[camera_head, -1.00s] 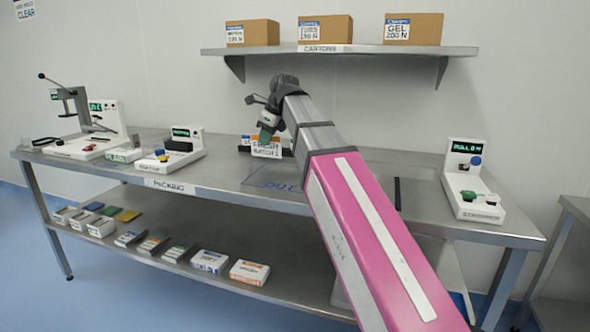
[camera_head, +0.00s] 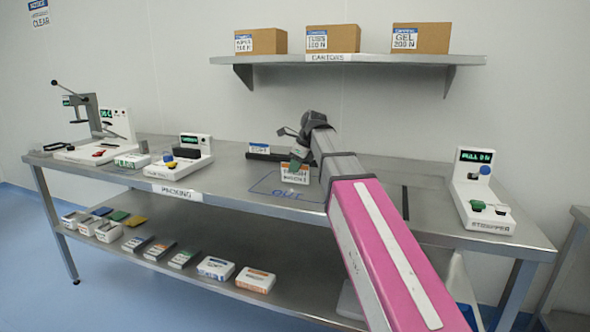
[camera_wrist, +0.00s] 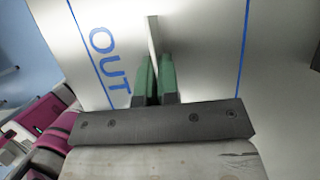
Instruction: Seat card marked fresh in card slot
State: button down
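In the wrist view the green fingertips (camera_wrist: 154,80) pinch the thin pale card, seen edge-on (camera_wrist: 153,36), above the OUT area. A dark rack (camera_head: 283,157) stands behind and left of the gripper, with a blue-and-white card (camera_head: 259,148) upright at its left end. I cannot tell for certain which thing is the card slot.
The blue-outlined OUT area (camera_head: 286,195) is bare table. White machines with green displays stand at the left (camera_head: 186,157) and a stamper (camera_head: 480,197) at the right. Cartons sit on the wall shelf (camera_head: 350,60). Several boxes lie on the lower shelf (camera_head: 216,268).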

jog(key=shift+f, duration=0.3)
jog(key=shift+f, duration=0.15)
jog(key=c, duration=1.4)
grip_release()
jog(key=shift+o, duration=0.2)
